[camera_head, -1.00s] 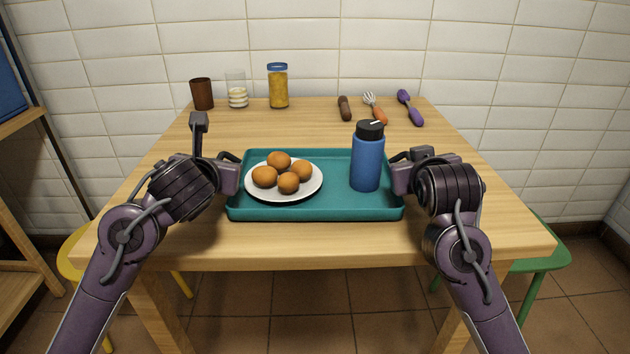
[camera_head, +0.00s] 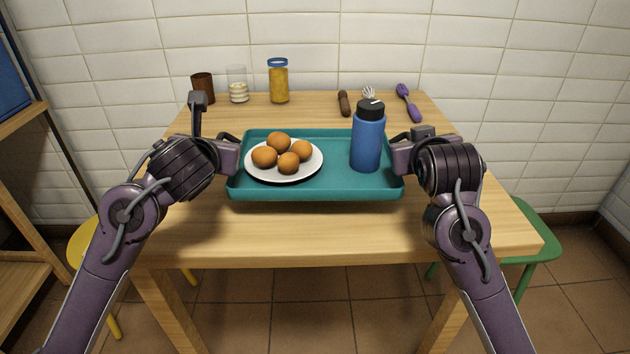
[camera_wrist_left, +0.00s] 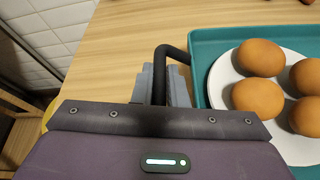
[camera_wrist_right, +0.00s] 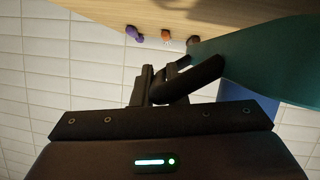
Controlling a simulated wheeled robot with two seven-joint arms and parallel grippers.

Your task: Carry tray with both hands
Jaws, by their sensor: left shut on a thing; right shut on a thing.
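The teal tray (camera_head: 315,188) is level and seems raised a little above the wooden table. On it, a white plate (camera_head: 260,176) with several brown eggs (camera_head: 278,142) sits at the left. A blue bottle with a black cap (camera_head: 367,142) stands upright at the right. My left gripper (camera_head: 234,149) is shut on the tray's dark left handle, which shows in the left wrist view (camera_wrist_left: 172,52). My right gripper (camera_head: 398,153) is shut at the tray's right end; in the right wrist view its fingers (camera_wrist_right: 155,85) close on the dark handle.
At the table's back stand a brown cup (camera_head: 203,86), a glass (camera_head: 238,84) and a yellow jar (camera_head: 279,82). A dark-handled tool (camera_head: 344,103), a whisk (camera_head: 369,93) and a purple utensil (camera_head: 408,102) lie back right. The table front (camera_head: 320,235) is clear. A green stool (camera_head: 535,240) stands at right.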

